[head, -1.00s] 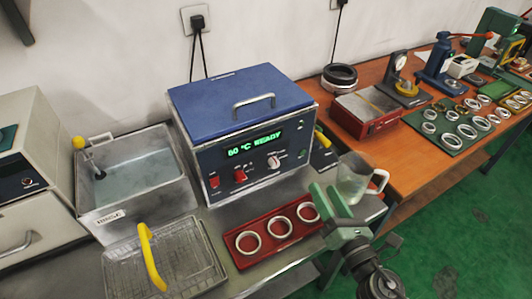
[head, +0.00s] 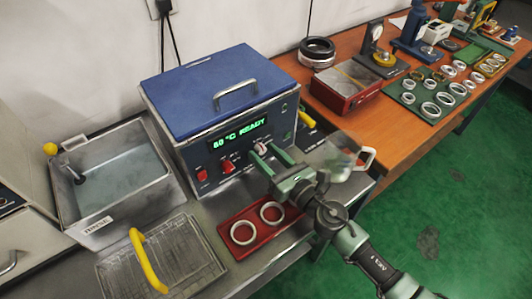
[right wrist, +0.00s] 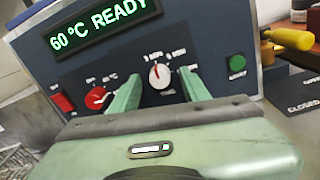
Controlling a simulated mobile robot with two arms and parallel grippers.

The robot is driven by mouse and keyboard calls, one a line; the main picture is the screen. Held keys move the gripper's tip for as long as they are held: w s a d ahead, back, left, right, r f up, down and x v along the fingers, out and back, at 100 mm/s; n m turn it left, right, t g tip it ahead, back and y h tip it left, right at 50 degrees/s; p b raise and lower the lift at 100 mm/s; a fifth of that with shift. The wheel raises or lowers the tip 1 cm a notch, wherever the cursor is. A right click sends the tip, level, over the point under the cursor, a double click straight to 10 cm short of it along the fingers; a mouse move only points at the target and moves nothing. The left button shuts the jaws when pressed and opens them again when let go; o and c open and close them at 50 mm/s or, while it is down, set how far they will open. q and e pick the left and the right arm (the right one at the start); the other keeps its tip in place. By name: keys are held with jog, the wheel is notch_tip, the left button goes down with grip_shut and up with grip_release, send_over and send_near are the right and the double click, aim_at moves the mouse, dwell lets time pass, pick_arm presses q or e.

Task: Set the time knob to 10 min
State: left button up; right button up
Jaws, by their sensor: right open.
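The time knob is a small white dial (right wrist: 160,76) on the dark blue front panel of the ultrasonic-bath-like unit (head: 215,88). It also shows in the head view (head: 262,147). Small minute labels are printed above it, too blurred to read surely; its pointer looks roughly upright. My right gripper (head: 267,155) is open in front of the panel. In the right wrist view its green fingers (right wrist: 160,86) stand left and right of the knob, with gaps visible on both sides. My left gripper is not in view.
The display (right wrist: 105,25) reads 60 °C READY. A red knob (right wrist: 97,97) and red switch (right wrist: 62,101) are left of the time knob, a green button (right wrist: 237,62) right. A red ring tray (head: 240,250) and a clear jug (head: 345,165) stand nearby.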

grip_shut()
